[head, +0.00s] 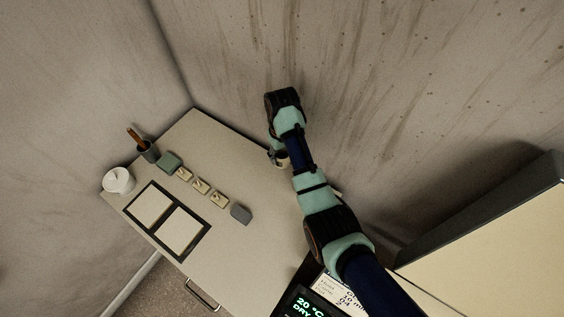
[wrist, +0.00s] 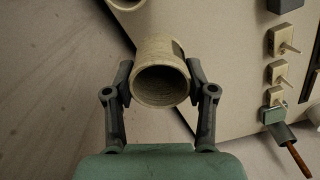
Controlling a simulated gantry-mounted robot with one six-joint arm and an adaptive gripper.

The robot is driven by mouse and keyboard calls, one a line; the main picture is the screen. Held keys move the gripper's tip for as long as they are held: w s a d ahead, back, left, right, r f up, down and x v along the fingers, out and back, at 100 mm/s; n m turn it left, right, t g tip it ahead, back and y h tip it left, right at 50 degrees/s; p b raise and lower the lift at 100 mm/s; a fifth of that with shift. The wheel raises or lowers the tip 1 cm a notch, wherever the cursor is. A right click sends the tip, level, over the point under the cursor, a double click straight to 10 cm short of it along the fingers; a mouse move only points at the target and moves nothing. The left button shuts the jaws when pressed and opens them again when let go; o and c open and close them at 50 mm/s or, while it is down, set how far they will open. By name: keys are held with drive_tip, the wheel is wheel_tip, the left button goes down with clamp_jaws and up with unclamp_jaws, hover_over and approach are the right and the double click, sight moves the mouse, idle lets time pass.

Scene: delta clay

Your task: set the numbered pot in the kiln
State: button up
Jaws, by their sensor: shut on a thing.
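A beige, open-topped pot (wrist: 158,50) is between the two fingers of my gripper (wrist: 160,92) in the wrist view. The fingers are shut on its sides, and its round mouth faces the camera. A dark patch shows on its wall, but I cannot read a number. In the head view the pot (head: 282,161) is small and partly hidden by my arm, near the table's far right edge. A large cream box with a dark edge (head: 490,235) stands at the right; I cannot tell whether it is the kiln. No kiln opening is visible.
The table (head: 245,165) holds a white round container (head: 119,180), a brush cup (head: 147,150), a green block (head: 169,161), several small tiles, a grey block (head: 241,214) and two framed panels. A lit display (head: 312,305) reads 20 °C DRY. Walls stand close behind.

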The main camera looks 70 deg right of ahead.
wheel_tip(320, 180, up, 9)
drive_tip(key=p, duration=0.5)
